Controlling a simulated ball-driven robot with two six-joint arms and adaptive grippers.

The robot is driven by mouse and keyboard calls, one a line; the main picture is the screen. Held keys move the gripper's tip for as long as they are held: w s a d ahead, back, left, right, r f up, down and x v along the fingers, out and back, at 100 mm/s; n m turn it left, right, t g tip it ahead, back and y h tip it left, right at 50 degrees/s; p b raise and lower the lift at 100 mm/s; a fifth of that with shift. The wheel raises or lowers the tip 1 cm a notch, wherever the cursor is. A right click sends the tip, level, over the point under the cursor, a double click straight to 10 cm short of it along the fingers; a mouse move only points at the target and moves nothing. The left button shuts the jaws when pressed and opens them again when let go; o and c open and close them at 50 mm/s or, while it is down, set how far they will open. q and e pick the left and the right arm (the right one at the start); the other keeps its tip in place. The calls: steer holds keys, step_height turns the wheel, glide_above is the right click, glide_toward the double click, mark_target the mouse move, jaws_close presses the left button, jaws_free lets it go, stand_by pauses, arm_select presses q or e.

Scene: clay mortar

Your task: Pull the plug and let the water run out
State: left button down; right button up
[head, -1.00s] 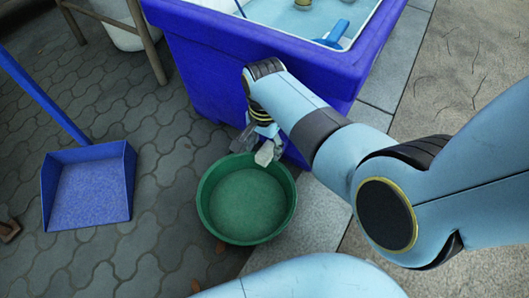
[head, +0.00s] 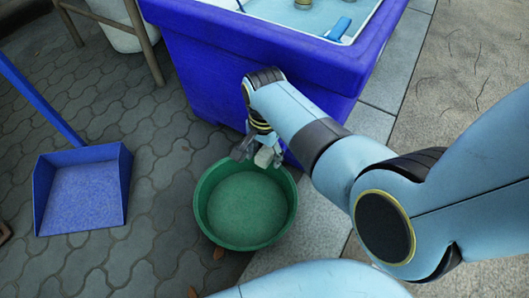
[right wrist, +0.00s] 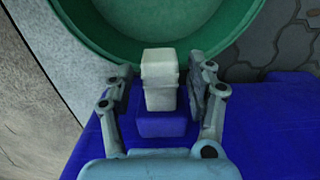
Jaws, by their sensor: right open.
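A pale, blocky plug (right wrist: 160,78) sticks out of a short blue spout (right wrist: 161,124) low on the side of the blue tub (head: 200,65). In the head view the plug (head: 264,157) shows below my right wrist. My right gripper (right wrist: 160,90) is open, with one finger on each side of the plug and a visible gap at both sides. The gripper (head: 257,153) also shows in the head view. Pale water (head: 268,12) stands in the tub. A round green basin (head: 245,238) is on the ground under the plug. My left gripper is out of view.
A blue dustpan (head: 82,195) with a long handle lies on the paving at left. A white bucket (head: 118,25) and wooden legs (head: 140,40) stand at the back left. A blue-handled thing (head: 339,28) is in the tub.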

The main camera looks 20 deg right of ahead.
jaws_close()
stand_by(0.3)
